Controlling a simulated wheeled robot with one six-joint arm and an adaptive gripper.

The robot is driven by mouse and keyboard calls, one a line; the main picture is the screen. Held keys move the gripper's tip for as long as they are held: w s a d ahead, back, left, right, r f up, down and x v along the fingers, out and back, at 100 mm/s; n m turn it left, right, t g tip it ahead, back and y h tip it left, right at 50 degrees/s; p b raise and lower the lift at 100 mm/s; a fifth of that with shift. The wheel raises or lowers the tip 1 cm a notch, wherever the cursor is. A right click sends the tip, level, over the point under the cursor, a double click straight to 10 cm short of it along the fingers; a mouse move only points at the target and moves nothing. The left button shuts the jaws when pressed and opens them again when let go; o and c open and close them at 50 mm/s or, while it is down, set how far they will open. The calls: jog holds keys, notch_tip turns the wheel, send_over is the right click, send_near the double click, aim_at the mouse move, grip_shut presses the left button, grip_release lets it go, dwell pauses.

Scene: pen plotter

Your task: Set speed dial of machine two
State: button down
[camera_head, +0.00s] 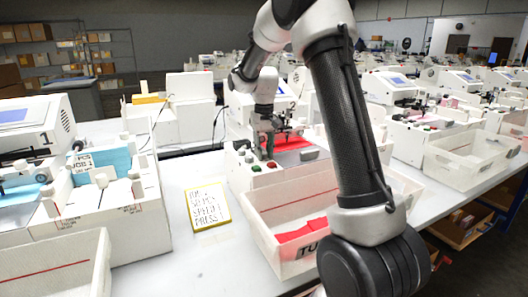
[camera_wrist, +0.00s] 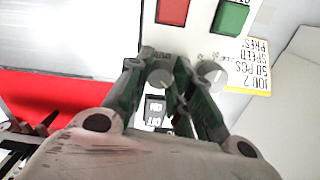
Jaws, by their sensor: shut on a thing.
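Machine two (camera_head: 240,133) stands in the middle of the head view, with red material on its bed. My gripper (camera_head: 268,152) reaches down to its front panel, behind the push buttons. In the wrist view my gripper (camera_wrist: 159,72) has its fingers on either side of a round grey dial (camera_wrist: 160,77) and is shut on it. A second grey dial (camera_wrist: 212,73) is just right of the fingers. Both dials' small labels and pointer marks are unreadable. A red button (camera_wrist: 172,11) and a green button (camera_wrist: 230,16) are above the dials, and an on/off switch (camera_wrist: 154,109) is partly covered by my gripper.
A yellow-edged note (camera_head: 208,206) reading job 2, 50 pcs, speed and press lies left of the machine. A white bin (camera_head: 262,222) with red pieces stands in front of it. Machine one (camera_head: 35,122) is at the left. Bare table lies around the note.

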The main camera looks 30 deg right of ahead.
aim_at(264, 153)
jog(key=n, duration=0.4)
jog(key=shift+n, duration=0.3)
jog(key=c, duration=1.5)
grip_release()
notch_tip(264, 153, up, 12)
